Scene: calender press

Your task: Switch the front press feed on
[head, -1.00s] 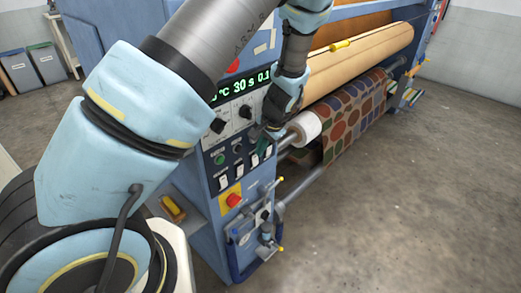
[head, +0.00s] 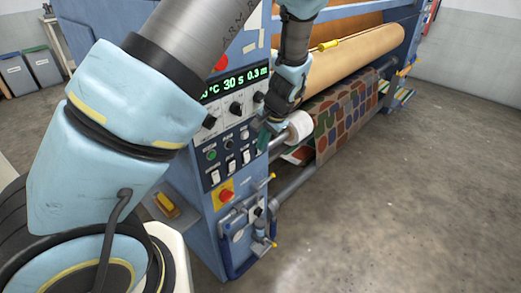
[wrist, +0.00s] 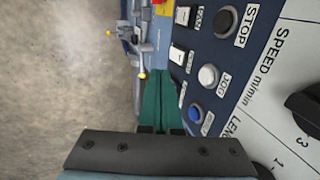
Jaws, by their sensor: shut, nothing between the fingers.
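The press's control panel (head: 222,165) carries a row of white rocker switches in the head view. The rocker nearest my gripper (head: 246,157) also shows in the wrist view (wrist: 177,55), just ahead of the fingertips; its label is not readable. Another rocker (wrist: 183,15), beside the word FAN, is farther off. My gripper (head: 262,142) is at the panel's right edge; in the wrist view its green fingers (wrist: 160,82) are together and empty. The fingertips look near the closest rocker; contact cannot be told. The display (head: 235,86) is lit green and ends in 0.3 m.
A black STOP button (wrist: 227,20), a white JOG button (wrist: 208,76) and a blue button (wrist: 195,113) lie beside the rockers. A red emergency button (head: 225,195) and yellow-tipped valve handles (head: 262,215) are below. Patterned cloth (head: 345,115) hangs right. Floor at right is clear.

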